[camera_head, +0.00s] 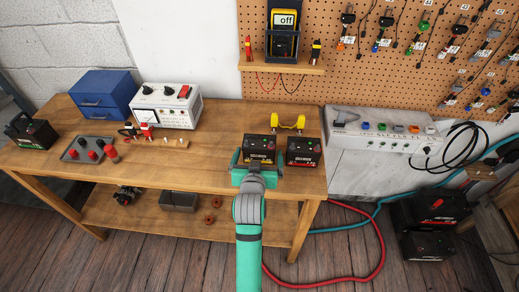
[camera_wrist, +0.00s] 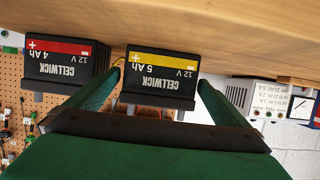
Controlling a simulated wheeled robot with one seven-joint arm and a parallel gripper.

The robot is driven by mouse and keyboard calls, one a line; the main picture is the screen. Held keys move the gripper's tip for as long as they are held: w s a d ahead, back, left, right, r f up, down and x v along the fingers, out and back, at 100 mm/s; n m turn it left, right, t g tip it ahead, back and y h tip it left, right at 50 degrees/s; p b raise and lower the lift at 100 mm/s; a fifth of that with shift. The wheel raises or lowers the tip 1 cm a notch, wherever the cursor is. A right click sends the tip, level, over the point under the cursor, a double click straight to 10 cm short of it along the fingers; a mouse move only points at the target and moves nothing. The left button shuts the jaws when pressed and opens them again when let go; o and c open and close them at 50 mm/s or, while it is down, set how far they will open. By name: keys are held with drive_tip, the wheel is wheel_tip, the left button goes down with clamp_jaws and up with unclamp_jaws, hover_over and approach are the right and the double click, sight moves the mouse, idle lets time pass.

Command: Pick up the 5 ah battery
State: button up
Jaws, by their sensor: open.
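The 5 Ah battery (camera_wrist: 160,79) is a black box with a yellow stripe and "CELLWICK" lettering in the wrist view. It also shows in the head view (camera_head: 259,149), standing on the wooden workbench (camera_head: 210,178). My gripper (camera_wrist: 160,85) is open, with one green finger on each side of this battery. Gaps show between the fingers and its sides, at least on the right. In the head view, my gripper (camera_head: 257,160) is at the front of the battery and hides its lower part. The 4 Ah battery (camera_wrist: 64,66), with a red stripe, stands beside it, also in the head view (camera_head: 303,152).
The 4 Ah battery is close to one finger. A yellow-handled item (camera_head: 288,122) lies behind the batteries. A white power supply (camera_head: 166,105), blue drawers (camera_head: 103,94) and a grey tray (camera_head: 88,150) are to the left. More batteries (camera_head: 432,208) sit at lower right.

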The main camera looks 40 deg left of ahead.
drive_tip(key=shift+x, duration=1.9)
drive_tip(key=c, duration=1.7)
drive_tip(key=shift+a+r, duration=0.1)
drive_tip(key=shift+r, duration=0.2)
drive_tip(key=shift+c, duration=1)
